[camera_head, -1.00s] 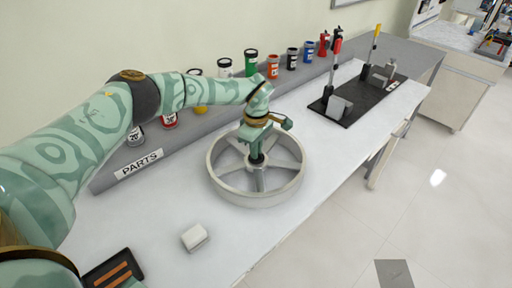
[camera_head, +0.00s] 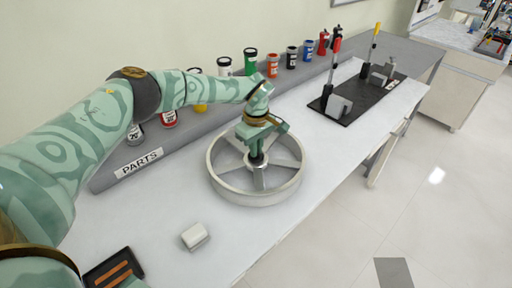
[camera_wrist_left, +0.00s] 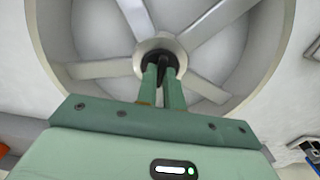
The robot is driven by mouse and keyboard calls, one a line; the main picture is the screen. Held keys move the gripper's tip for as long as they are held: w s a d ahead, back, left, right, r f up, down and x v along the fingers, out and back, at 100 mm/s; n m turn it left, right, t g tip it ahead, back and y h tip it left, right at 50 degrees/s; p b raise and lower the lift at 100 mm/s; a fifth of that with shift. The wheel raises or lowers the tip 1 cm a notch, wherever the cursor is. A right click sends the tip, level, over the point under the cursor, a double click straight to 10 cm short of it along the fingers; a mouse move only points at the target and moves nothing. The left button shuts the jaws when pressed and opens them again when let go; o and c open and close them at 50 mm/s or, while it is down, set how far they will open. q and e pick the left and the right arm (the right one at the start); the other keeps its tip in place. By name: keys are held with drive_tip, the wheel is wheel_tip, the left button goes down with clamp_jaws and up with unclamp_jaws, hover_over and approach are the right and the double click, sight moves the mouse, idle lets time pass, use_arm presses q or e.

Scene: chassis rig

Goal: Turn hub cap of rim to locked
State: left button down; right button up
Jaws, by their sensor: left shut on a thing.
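The rim (camera_head: 228,190) is a pale grey spoked wheel lying flat on the white bench. Its hub cap (camera_head: 256,161) is a small dark piece at the centre; in the left wrist view the dark cap (camera_wrist_left: 160,62) sits inside the rim's round hub (camera_wrist_left: 183,50). My left gripper (camera_head: 257,152) points down over the hub, and its fingers (camera_wrist_left: 163,76) are shut on the hub cap, hiding part of it. I cannot tell the cap's lock position. My right gripper is not in view.
A small white block (camera_head: 195,236) and a dark tray (camera_head: 113,270) with orange strips lie at the near left. Several cans line the grey shelf marked PARTS (camera_head: 139,163). A black board (camera_head: 350,103) with clamps stands farther right. Bench around the rim is clear.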

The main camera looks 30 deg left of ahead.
use_arm(q)
drive_tip(key=c, duration=1.5)
unclamp_jaws()
drive_tip(key=shift+r, duration=0.1)
wheel_tip(320, 180, up, 16)
drive_tip(key=p, duration=0.3)
drive_tip(key=shift+r, duration=0.1)
